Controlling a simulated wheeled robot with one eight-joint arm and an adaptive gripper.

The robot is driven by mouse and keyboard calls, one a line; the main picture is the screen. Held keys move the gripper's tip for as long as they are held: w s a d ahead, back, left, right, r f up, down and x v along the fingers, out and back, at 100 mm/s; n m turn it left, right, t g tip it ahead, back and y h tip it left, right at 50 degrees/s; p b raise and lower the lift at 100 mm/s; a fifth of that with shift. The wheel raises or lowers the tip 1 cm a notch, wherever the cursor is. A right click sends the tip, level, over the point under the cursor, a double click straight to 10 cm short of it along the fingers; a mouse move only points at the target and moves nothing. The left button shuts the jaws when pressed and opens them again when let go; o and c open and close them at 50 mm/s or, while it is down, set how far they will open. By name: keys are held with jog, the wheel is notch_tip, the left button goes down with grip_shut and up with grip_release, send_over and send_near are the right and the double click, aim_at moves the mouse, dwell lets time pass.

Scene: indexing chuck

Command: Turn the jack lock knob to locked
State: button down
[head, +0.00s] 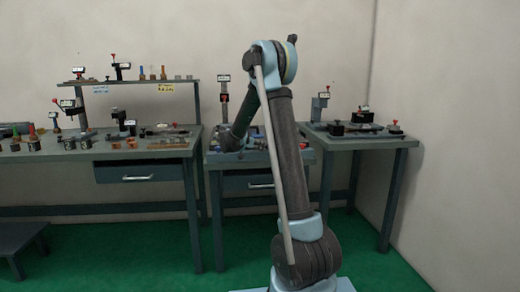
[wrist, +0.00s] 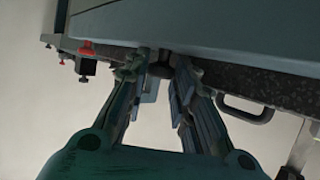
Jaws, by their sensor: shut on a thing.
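My gripper (wrist: 159,78) shows in the wrist view with its two fingers reaching up from the bottom. A small dark knob (wrist: 160,67) sits between the fingertips at the edge of a grey-blue surface, and the fingers are shut on it. I take it for the jack lock knob; its markings and whether it stands at locked cannot be read. The fingers cover its sides. In the head view my arm bends down to the middle bench (head: 262,184), and its end hides the knob and the gripper there.
In the wrist view, a dark handle (wrist: 246,112) and a red-topped part (wrist: 86,48) lie near the fingers. In the head view, the left bench (head: 155,153) and right bench (head: 345,143) carry several fixtures. A low step (head: 20,238) stands left; green floor is open in front.

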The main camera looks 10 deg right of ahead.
jog(key=shift+w+a+f+m+g+h, duration=0.15)
jog(key=shift+m+g+h, duration=0.3)
jog(key=shift+m+g, duration=0.4)
jog(key=shift+w+a+r+m+g+h, duration=0.1)
jog(key=shift+m+g+h, duration=0.35)
jog(key=shift+m+g, duration=0.35)
jog(key=shift+g, duration=0.25)
jog(key=c, duration=1.4)
grip_release()
jog(key=v, duration=0.7)
jog(key=shift+a, duration=0.45)
jog(key=shift+s, duration=0.1)
